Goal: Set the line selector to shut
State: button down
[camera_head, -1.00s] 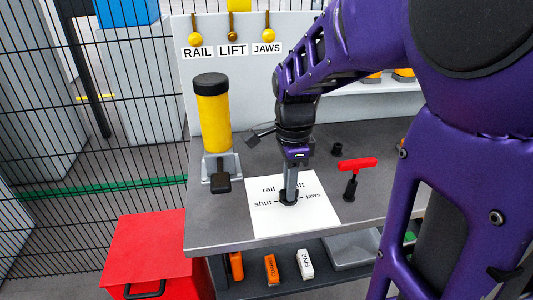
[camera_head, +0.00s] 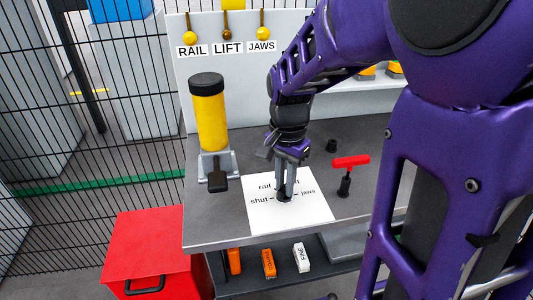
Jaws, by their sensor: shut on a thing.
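The line selector (camera_head: 283,197) is a small dark knob at the centre of a white label plate (camera_head: 305,212) on the grey bench. The plate reads "rail" at upper left, "shut" at left and "jaws" at right; the upper right word is partly hidden by my gripper. My gripper (camera_head: 285,190) points down over the plate with its fingers at the selector, shut on it. The fingers hide most of the selector, so I cannot tell which way it points. Short dark lines run from it towards "shut" and "jaws".
A yellow cylinder with a black cap (camera_head: 209,112) stands left of the plate. A red T-handle (camera_head: 350,163) stands to its right. A red box (camera_head: 150,255) is at lower left.

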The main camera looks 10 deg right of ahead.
jog(key=shift+n, duration=0.6)
jog(key=n+p, duration=0.1)
jog(key=n, duration=0.3)
jog(key=shift+n, duration=0.3)
jog(key=shift+r+n+p, duration=0.1)
jog(key=shift+n+p, duration=0.3)
jog(key=shift+n, duration=0.4)
jog(key=n, duration=0.3)
